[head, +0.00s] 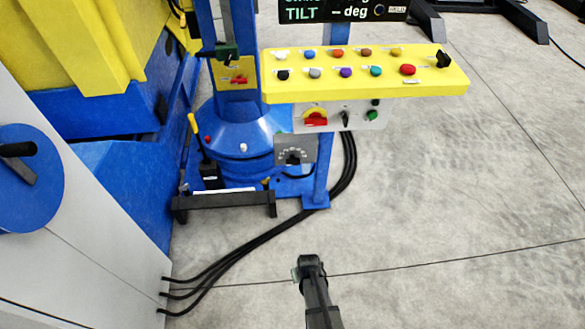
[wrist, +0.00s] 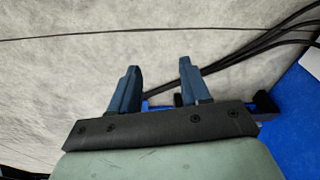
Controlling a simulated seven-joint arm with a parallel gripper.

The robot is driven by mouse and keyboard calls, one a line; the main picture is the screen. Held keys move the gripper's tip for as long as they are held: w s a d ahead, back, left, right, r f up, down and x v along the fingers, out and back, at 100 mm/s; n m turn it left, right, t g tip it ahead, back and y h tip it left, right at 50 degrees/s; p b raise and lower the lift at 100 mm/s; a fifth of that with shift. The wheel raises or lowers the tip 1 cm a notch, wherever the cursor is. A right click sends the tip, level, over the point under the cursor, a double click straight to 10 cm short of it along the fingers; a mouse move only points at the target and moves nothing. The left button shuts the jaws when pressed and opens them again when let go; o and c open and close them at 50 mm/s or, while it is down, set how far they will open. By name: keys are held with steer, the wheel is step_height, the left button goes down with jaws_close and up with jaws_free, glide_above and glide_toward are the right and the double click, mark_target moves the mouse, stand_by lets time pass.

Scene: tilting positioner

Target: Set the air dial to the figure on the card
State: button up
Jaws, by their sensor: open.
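A grey plate with a dark knob and a curved scale, which looks like the air dial (head: 294,157), is mounted low on the blue stand under the yellow button panel. Its figures are too small to read. I cannot make out a card with a figure. My gripper (head: 308,263) is over the bare floor, in front of and below the dial, apart from it.
The yellow button panel (head: 365,73) overhangs a grey switch box (head: 335,119) with a red-and-yellow switch. Black cables (head: 265,238) run across the floor. A grey cabinet (head: 85,240) stands at left. The concrete floor (head: 460,200) at right is clear.

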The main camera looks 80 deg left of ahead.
steer(key=s+a+n+y, duration=0.2)
steer(key=s+a+y, duration=0.1)
steer(key=a, duration=0.5)
steer(key=n+y, duration=1.3)
steer(key=n, duration=0.1)
glide_toward(288, 165)
steer(key=a, duration=1)
steer(key=shift+f, duration=0.15)
jaws_close()
